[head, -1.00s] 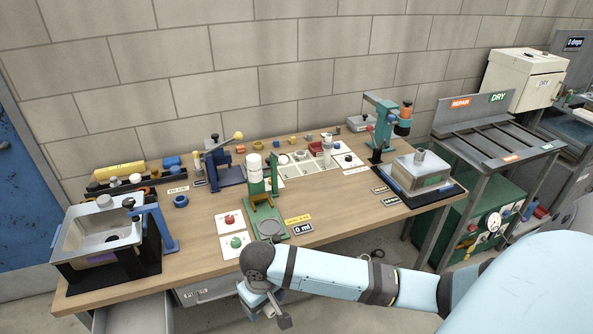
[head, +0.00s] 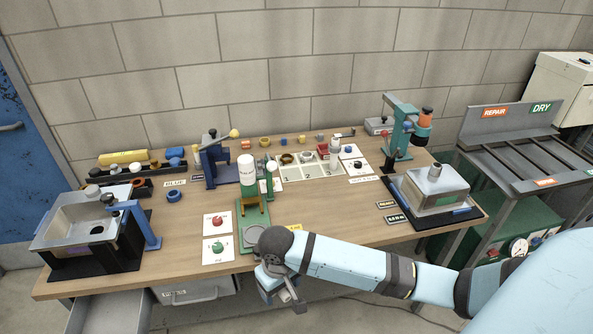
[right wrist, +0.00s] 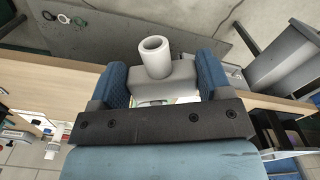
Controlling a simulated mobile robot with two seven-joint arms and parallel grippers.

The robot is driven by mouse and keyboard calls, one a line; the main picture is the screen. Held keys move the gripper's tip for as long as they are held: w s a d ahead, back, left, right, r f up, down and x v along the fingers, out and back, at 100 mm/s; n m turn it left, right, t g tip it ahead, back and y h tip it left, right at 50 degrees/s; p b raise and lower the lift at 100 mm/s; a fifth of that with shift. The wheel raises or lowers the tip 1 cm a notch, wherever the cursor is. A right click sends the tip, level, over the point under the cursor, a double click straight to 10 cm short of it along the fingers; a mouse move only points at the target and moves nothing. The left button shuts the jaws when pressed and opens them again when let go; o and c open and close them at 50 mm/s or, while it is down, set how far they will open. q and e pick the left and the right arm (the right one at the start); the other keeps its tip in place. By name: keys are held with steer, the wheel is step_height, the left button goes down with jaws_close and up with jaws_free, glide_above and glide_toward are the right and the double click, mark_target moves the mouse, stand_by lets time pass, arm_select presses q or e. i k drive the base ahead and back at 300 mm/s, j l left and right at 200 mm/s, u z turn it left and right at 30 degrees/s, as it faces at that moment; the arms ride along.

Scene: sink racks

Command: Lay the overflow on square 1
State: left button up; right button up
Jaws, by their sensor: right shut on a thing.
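My right gripper (head: 283,292) is in front of the bench, low, by its front edge. In the right wrist view the gripper (right wrist: 165,85) is shut on a grey block with a short, pale, open-ended pipe, which looks like the overflow (right wrist: 157,58). The pipe stands up from the block between the two blue finger pads. In the head view the held part is mostly hidden by the gripper. A pale board of marked squares (head: 322,175) lies at the back middle of the bench, with rings on some squares. My left gripper is out of view.
A green stand with a white bottle (head: 246,170) stands mid-bench, beside cards with a red knob (head: 217,222) and a green knob (head: 217,246). A drawer (head: 110,311) is open below the bench at left.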

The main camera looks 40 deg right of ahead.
mark_target(292, 174)
steer(key=i+l, duration=0.1)
steer(key=l, duration=0.35)
steer(key=i+l+u, duration=0.15)
steer(key=l, duration=0.3)
steer(key=i+l, duration=0.55)
steer(key=l, duration=0.15)
steer(key=u, duration=0.05)
